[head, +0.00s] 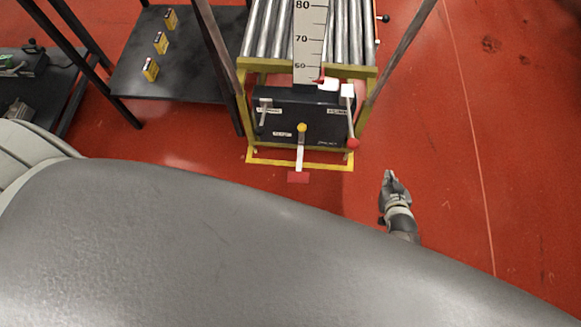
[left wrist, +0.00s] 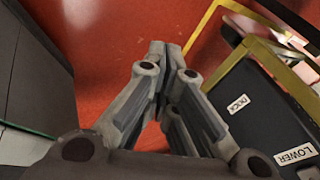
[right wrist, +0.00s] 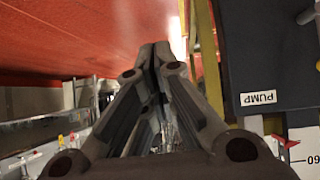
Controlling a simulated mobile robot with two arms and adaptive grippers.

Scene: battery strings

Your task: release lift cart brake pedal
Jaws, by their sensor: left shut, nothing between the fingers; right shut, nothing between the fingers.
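The lift cart (head: 255,75) stands ahead of me, with a yellow frame and a black control box (head: 315,125) on its near side. A white bar (head: 300,155) with a yellow knob (head: 301,127) runs down the box's middle to a red pad (head: 298,177) low at the front. No readable label marks the brake pedal. My right gripper (head: 388,175) is shut and empty, right of the cart and apart from the pad; it also shows in the right wrist view (right wrist: 155,48). My left gripper (left wrist: 166,48) is shut and empty beside the box, hidden in the head view.
A lever with a red knob (head: 352,143) is at the box's right. A LOWER label (left wrist: 296,154) and a PUMP label (right wrist: 258,98) show in the wrist views. A dark table (head: 185,75) with yellow blocks stands left. Red floor (head: 450,150) is clear at right.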

